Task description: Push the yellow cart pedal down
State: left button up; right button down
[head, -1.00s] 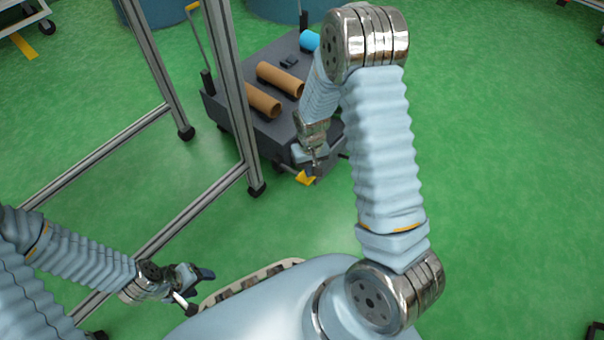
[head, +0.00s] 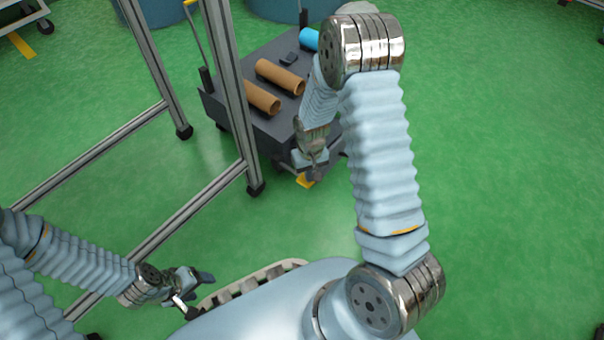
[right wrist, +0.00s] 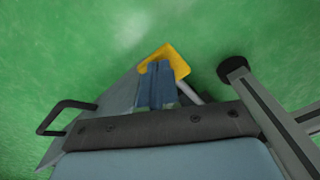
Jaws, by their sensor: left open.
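The yellow pedal (head: 306,182) sticks out low at the near edge of the dark grey cart (head: 275,128). In the right wrist view the yellow pedal (right wrist: 178,58) shows around and beyond my fingertips. My right gripper (head: 311,174) is over the pedal and hides much of it. In the right wrist view its blue fingers (right wrist: 156,84) are together, with nothing seen between them. They overlap the pedal; contact looks likely but is not certain. My left gripper (head: 200,288) is open and empty at the lower left, far from the cart.
Two brown tubes (head: 279,76), a blue roll (head: 309,39) and a small dark object (head: 289,60) lie on the cart. A metal frame post (head: 233,95) stands close to the cart's left side. Green floor is clear at right.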

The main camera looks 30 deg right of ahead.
jog(key=shift+f+b, duration=0.4)
jog(key=shift+f, duration=0.35)
jog(key=shift+r, duration=0.3)
notch_tip(320, 180, up, 8)
jog(key=p, duration=0.6)
jog(key=shift+f, duration=0.2)
jog(key=shift+s, duration=0.1)
